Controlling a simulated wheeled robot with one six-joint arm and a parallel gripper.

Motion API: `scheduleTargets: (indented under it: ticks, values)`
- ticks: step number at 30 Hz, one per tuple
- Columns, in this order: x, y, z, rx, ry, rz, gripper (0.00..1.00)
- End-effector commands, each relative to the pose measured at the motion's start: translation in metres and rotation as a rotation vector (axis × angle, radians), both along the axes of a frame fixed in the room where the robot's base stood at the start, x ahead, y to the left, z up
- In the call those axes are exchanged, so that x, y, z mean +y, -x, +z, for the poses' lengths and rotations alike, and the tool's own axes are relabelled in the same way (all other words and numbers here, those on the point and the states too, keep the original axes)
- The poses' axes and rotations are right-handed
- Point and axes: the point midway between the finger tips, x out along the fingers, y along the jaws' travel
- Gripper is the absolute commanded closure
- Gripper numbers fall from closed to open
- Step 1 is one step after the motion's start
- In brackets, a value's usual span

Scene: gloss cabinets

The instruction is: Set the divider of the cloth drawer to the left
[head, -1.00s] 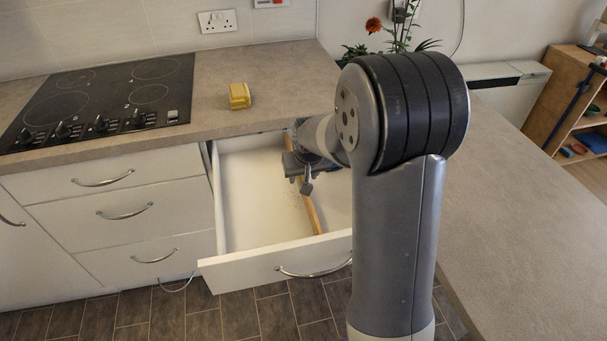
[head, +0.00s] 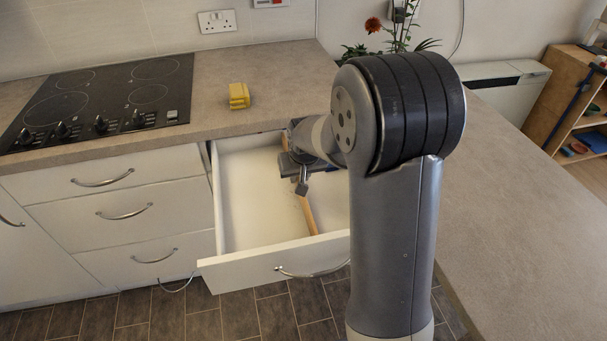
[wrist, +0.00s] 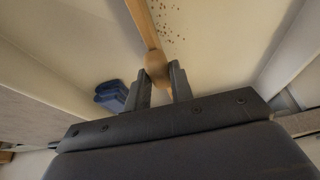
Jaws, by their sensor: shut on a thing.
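The cloth drawer (head: 232,265) is pulled open under the counter. Its wooden divider (head: 308,217) runs from back to front, right of the middle of the part I can see. My gripper (wrist: 161,84) is shut on the rounded wooden piece of the divider (wrist: 143,22) in the wrist view. In the head view my gripper (head: 301,186) is down in the drawer and hides part of the divider. A folded blue cloth (wrist: 111,94) lies in the drawer left of the divider in the wrist view. My arm hides the drawer's right part in the head view.
Small dark crumbs (wrist: 169,25) lie on the drawer floor beside the divider. The compartment left of the divider in the head view looks otherwise clear. A yellow object (head: 239,95) sits on the counter (head: 275,80), right of the black hob (head: 105,95).

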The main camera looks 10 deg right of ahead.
Motion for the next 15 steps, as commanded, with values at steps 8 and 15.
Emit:
scheduleTargets:
  ticks: [8,15]
  values:
    - [0.067,0.0,-0.001,-0.001,-0.002,0.01,1.0]
    - [0.114,0.0,-0.001,0.0,-0.002,0.005,1.0]
